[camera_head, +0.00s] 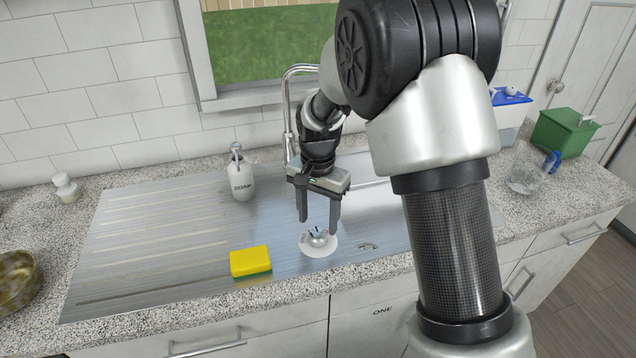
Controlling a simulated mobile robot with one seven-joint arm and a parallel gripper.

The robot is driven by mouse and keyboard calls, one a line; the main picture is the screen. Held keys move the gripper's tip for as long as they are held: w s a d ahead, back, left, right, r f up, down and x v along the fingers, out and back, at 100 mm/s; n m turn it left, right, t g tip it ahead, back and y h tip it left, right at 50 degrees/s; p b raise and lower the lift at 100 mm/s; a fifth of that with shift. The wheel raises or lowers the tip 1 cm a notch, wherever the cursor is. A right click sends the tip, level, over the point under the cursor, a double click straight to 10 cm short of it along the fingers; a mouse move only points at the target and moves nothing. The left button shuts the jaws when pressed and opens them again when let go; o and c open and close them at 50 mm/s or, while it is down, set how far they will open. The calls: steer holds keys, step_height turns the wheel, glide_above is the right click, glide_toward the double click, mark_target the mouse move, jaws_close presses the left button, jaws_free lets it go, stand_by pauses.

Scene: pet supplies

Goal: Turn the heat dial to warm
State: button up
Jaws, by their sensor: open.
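The heat dial (318,241) is a small silvery knob on a round white plate, set on the metal sink top near its front edge. Small red and blue marks show near its top. My gripper (318,226) points down just above the dial, with its two dark fingers spread apart. The left fingertip is up and left of the knob, and the right fingertip is near the plate's right side. I cannot tell whether either finger touches it. The dial's setting is too small to read.
A yellow sponge (250,261) with a green underside lies left of the dial. A white soap bottle (241,175) and a chrome faucet (288,120) stand behind. A glass (524,178), a green box (564,133) and a blue-and-white container (510,108) are at right. The ribbed drainboard (150,235) is clear.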

mark_target(318, 232)
step_height(318, 232, up, 14)
steer(key=shift+f, duration=0.25)
stand_by(0.3)
